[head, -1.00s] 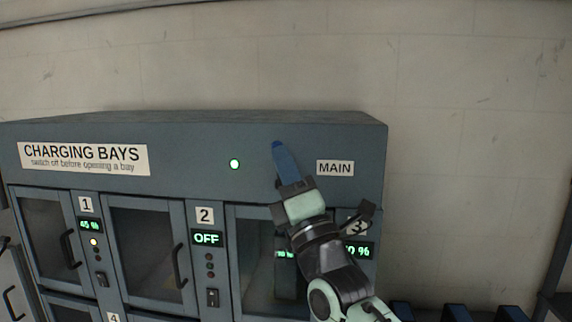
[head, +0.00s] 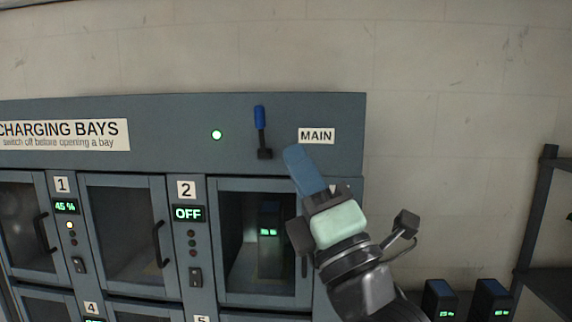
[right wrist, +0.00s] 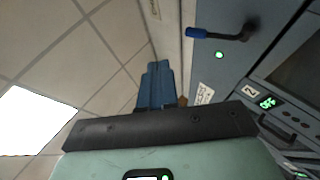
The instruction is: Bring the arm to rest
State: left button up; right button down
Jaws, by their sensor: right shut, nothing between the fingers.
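My right gripper (head: 298,160) has blue fingers pressed together with nothing between them. It is in front of the charging cabinet, below the MAIN label (head: 316,136) and to the right of the main lever. The lever (head: 260,118) has a blue handle that points up, and it stands apart from the fingers. In the right wrist view the shut fingers (right wrist: 158,85) point away past the cabinet, and the lever (right wrist: 215,35) is at upper right. My left gripper is in neither view.
The charging cabinet (head: 180,110) has a lit green lamp (head: 217,134). Bay 2's display (head: 188,214) reads OFF and bay 1's (head: 66,206) reads 45 %. My arm partly covers bay 3, where a battery (head: 268,240) stands. Batteries (head: 440,298) and a dark rack (head: 535,215) are at right.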

jog(key=shift+s+d+f, duration=0.15)
jog(key=shift+s+d, duration=0.05)
jog(key=shift+s, duration=0.3)
jog(key=shift+f, duration=0.1)
